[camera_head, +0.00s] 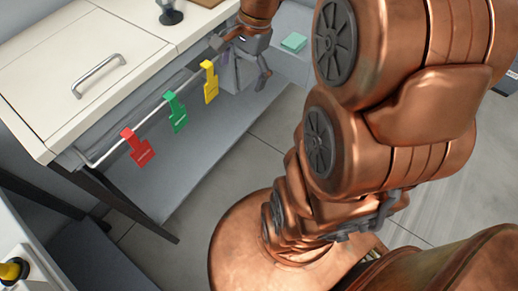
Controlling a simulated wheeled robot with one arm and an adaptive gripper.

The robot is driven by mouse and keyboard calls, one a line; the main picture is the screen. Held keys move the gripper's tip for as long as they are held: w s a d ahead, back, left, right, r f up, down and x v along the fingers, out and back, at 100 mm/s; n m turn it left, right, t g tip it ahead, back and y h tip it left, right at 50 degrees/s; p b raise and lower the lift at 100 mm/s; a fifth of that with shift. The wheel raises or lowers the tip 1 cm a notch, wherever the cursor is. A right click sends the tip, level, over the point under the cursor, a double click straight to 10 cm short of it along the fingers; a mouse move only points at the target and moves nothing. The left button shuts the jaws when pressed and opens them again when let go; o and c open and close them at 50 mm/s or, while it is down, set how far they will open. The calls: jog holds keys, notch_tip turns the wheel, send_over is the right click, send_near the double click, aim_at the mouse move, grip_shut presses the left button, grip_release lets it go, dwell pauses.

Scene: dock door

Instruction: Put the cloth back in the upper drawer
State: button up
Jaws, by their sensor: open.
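My gripper (241,64) is open at the right end of a metal rail, at the top centre. A grey-lavender piece (229,76) hangs below the rail, right by the fingers. It looks like cloth, but I cannot tell whether it lies between them. A small teal folded square (293,42) lies on a grey surface to the right of my gripper, apart from it. It may also be a cloth. No open drawer can be made out.
A cream panel with a bar handle (98,73) is at the upper left. Red (138,147), green (175,112) and yellow (210,82) tags hang on the rail (111,150). A grey shelf (190,150) lies below. A dark-based object (171,15) stands on top.

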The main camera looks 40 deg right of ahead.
jog(key=s+a+f+n+g+h, duration=0.1)
jog(key=s+a+n, duration=0.3)
jog(key=s+n, duration=0.3)
jog(key=s+a+f+n+g+h, duration=0.1)
jog(key=s+a+n, duration=0.3)
jog(key=s+n, duration=0.4)
jog(key=s+f, duration=0.1)
jog(key=s, duration=0.2)
jog(key=shift+a+f+g+h, duration=0.15)
jog(key=shift+a+g+h, duration=0.15)
jog(key=shift+a+g, duration=0.1)
notch_tip(320, 180, up, 10)
jog(key=p, duration=0.9)
jog(key=shift+p, duration=0.3)
